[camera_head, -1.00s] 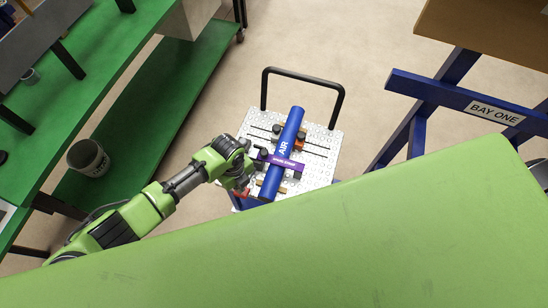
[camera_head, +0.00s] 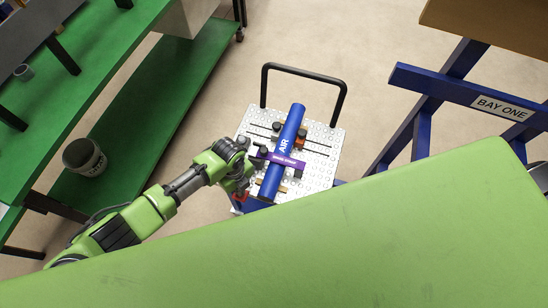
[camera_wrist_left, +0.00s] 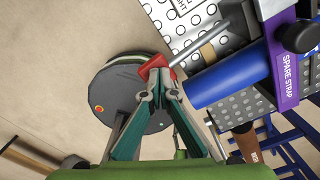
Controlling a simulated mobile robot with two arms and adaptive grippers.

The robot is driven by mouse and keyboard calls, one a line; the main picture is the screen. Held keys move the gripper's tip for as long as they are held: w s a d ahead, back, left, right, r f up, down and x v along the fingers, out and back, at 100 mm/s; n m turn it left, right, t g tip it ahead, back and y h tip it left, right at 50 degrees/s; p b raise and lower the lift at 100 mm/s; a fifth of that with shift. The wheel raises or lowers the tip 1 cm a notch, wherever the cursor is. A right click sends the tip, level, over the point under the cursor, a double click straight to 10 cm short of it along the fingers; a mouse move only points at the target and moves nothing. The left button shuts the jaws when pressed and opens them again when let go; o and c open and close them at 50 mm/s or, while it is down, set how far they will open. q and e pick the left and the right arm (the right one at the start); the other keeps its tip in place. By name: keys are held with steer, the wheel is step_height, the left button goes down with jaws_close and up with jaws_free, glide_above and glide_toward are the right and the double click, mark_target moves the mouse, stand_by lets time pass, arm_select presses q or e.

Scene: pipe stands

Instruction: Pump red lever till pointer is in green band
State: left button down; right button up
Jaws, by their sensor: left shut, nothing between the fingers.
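The red lever end (camera_head: 239,201) shows beside the cart's near left corner in the head view. In the left wrist view the red lever end (camera_wrist_left: 154,67) sits on a metal rod (camera_wrist_left: 190,42) that runs toward the cart. My left gripper (camera_head: 242,190) is at the lever in the head view. In the left wrist view my left gripper (camera_wrist_left: 158,86) is shut and empty, its tips right at the red end; whether they touch I cannot tell. No gauge, pointer or green band can be made out. My right gripper is not in view.
A blue AIR pipe (camera_head: 270,182) lies on the perforated white cart top (camera_head: 322,155), crossed by a purple strap (camera_head: 291,162). A black handle (camera_head: 304,72) stands at the far side. A green shelf (camera_head: 130,115) with a bucket (camera_head: 85,157) is left; a blue BAY ONE stand (camera_head: 440,88) is right.

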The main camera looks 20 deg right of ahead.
arm_select(q)
steer(key=shift+f+b, duration=1.05)
steer(key=shift+f, duration=0.45)
step_height(320, 180, up, 7)
steer(key=p, duration=0.6)
steer(key=shift+p, duration=0.35)
steer(key=shift+f, duration=0.1)
